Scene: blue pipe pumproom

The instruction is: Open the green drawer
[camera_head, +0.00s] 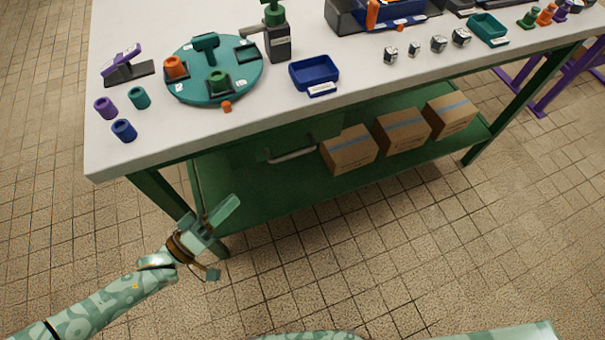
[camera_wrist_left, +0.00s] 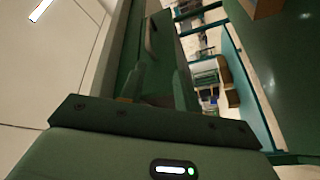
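The green drawer (camera_head: 245,152) is under the left part of the white tabletop, and its front looks closed. Its grey bar handle (camera_head: 291,156) sticks out from the front. In the left wrist view the drawer (camera_wrist_left: 166,50) and its handle (camera_wrist_left: 149,38) appear at a slant, ahead of the gripper. My left gripper (camera_head: 226,240) is open and empty, its two fingers spread apart. It is in front of the table's left front leg, lower left of the handle and clear of it. My right gripper is not in view.
The white tabletop (camera_head: 180,135) overhangs the drawer and carries a round teal tray (camera_head: 240,86), a blue tray (camera_head: 315,72) and small parts. Cardboard boxes (camera_head: 349,150) stand on the green lower shelf (camera_head: 270,205) right of the handle. The tiled floor in front is clear.

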